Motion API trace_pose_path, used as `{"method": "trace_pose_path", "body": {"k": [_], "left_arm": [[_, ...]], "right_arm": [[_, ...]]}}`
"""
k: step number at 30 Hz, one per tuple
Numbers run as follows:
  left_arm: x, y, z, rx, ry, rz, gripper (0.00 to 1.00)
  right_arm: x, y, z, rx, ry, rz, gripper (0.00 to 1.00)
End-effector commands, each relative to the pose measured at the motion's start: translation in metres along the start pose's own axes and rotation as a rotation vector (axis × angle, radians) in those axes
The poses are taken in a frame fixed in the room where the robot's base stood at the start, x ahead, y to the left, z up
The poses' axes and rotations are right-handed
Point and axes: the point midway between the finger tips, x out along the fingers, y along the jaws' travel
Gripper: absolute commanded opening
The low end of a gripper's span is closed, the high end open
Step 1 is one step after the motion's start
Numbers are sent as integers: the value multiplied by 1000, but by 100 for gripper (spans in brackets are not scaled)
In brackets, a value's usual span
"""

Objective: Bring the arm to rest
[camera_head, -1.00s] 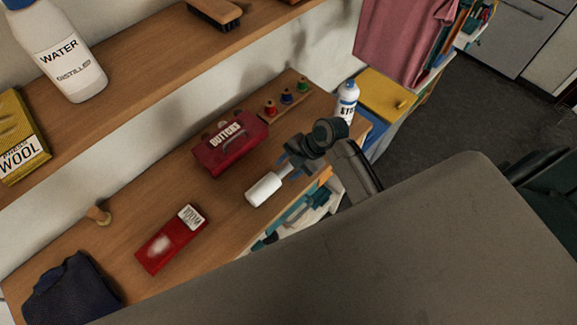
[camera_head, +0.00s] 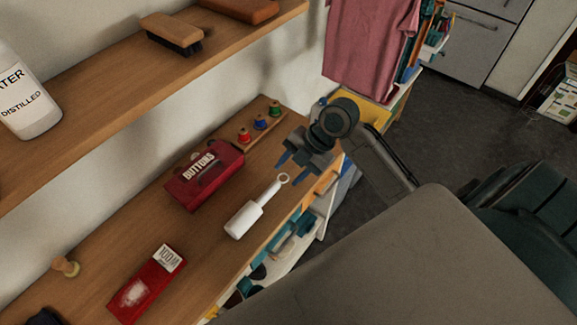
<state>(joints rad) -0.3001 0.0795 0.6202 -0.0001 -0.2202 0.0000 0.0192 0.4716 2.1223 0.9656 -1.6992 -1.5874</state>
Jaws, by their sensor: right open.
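My right gripper (camera_head: 291,171) is open and empty. It hangs above the front edge of the wooden counter, near the ring end of a white lint roller (camera_head: 252,211). The roller lies on the counter and is apart from the fingers in the picture. My right arm comes in from the right, over the floor beside the counter. My left gripper does not show.
A red buttons box (camera_head: 203,180), a red box with a white label (camera_head: 146,285) and a rack of thread spools (camera_head: 261,123) stand on the counter (camera_head: 195,235). The upper shelf (camera_head: 120,85) holds a water bottle (camera_head: 27,100) and a brush (camera_head: 171,33).

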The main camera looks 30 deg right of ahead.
Motion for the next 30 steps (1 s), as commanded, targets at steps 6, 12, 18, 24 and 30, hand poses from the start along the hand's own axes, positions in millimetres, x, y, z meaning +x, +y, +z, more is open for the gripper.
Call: {"method": "trace_pose_path", "body": {"k": [6, 12, 18, 24, 30], "left_arm": [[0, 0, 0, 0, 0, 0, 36], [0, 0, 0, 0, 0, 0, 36], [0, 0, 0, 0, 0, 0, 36], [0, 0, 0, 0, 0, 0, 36], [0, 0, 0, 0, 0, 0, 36]], "right_arm": [[0, 0, 0, 0, 0, 1, 43], [1, 0, 0, 4, -1, 0, 43], [17, -24, -7, 207, -54, 1, 43], [39, -79, -23, 722, -204, 56, 43], [39, -126, -34, 1186, -341, 174, 43]]}}
